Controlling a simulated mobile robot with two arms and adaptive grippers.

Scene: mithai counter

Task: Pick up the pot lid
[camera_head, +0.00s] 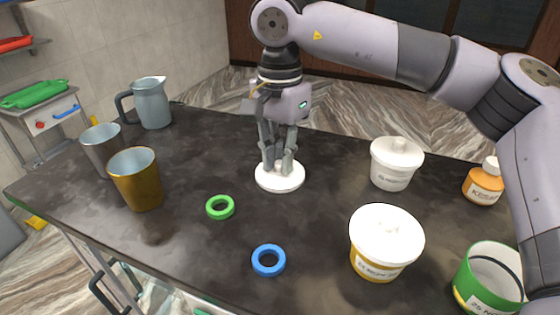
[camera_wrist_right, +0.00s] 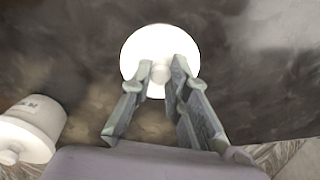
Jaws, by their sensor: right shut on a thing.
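The pot lid (camera_head: 268,183) is a white disc with a small knob, lying on or just above the dark counter near the middle of the head view. My right gripper (camera_head: 279,166) reaches down onto it from above and is shut on its knob. In the right wrist view the lid (camera_wrist_right: 136,55) shows as a white round with the knob between the fingertips of the right gripper (camera_wrist_right: 162,75). I cannot tell whether the lid touches the counter. My left gripper is not in view.
White lidded tubs (camera_head: 397,165) and (camera_head: 384,240) stand right of the lid, with an orange bottle (camera_head: 484,184) and a green-banded container (camera_head: 490,280). A green ring (camera_head: 220,207) and blue ring (camera_head: 268,261) lie in front. Metal cups (camera_head: 137,180) and a jug (camera_head: 152,103) stand left.

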